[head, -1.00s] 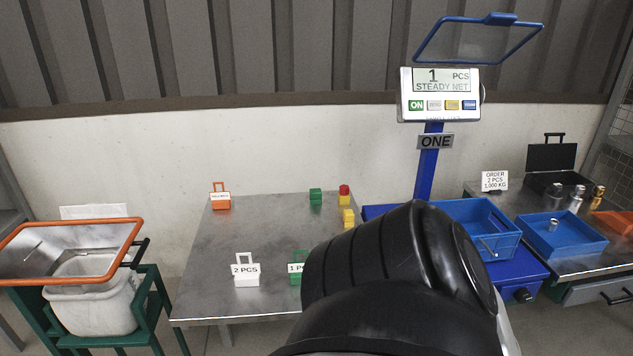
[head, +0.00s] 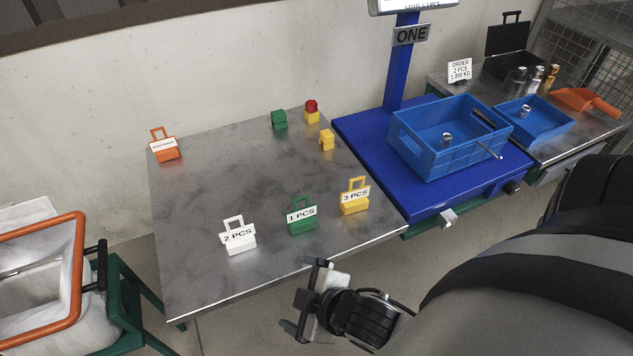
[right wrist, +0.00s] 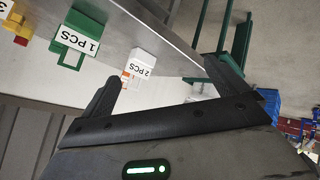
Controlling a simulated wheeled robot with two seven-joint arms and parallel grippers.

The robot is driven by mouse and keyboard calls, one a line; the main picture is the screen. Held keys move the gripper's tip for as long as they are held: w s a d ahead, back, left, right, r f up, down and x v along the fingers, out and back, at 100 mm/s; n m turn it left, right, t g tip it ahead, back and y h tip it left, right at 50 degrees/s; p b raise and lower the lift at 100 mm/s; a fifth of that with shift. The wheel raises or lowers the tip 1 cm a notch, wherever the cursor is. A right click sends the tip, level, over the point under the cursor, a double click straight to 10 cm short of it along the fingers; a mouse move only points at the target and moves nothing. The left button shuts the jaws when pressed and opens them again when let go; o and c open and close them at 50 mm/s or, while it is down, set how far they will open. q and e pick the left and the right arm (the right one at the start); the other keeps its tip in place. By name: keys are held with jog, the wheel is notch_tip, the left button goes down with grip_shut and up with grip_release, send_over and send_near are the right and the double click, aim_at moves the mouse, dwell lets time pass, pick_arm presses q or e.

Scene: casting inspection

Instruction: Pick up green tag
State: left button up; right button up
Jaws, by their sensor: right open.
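The green tag (head: 301,217) stands upright on the metal table (head: 220,190), with a "1 PCS" label and a loop handle on top. It stands between the white "2 PCS" tag (head: 238,236) and the yellow "3 PCS" tag (head: 354,196). My right gripper (head: 304,300) is open and empty, just off the table's front edge and apart from the green tag. In the right wrist view the green tag (right wrist: 78,40) shows at the upper left, beyond the open fingers (right wrist: 168,85). My left gripper is not in view.
An orange tag (head: 163,147) stands at the back left. Green (head: 279,120) and yellow blocks (head: 327,140) stand at the back. A blue scale (head: 350,130) carrying a blue crate (head: 408,150) adjoins the table on the right. An orange-rimmed bin (head: 75,290) stands left.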

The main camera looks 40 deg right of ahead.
jog(key=w+d+f+n+t+h, duration=0.15)
jog(key=d+n+h, duration=0.35)
jog(key=n, duration=0.6)
jog(key=n+t+b, duration=0.1)
jog(key=n+t, duration=0.2)
jog(key=n, duration=1)
send_near(302, 210)
jog(key=x, duration=0.3)
jog(key=b+x, duration=0.1)
jog(key=x, duration=0.2)
jog(key=shift+w+d+f, duration=0.15)
jog(key=shift+f, duration=0.2)
jog(key=x, duration=0.2)
jog(key=b+x, duration=0.1)
jog(key=x, duration=0.2)
jog(key=shift+w+r, duration=0.1)
jog(key=shift+w, duration=0.3)
jog(key=c, duration=1.1)
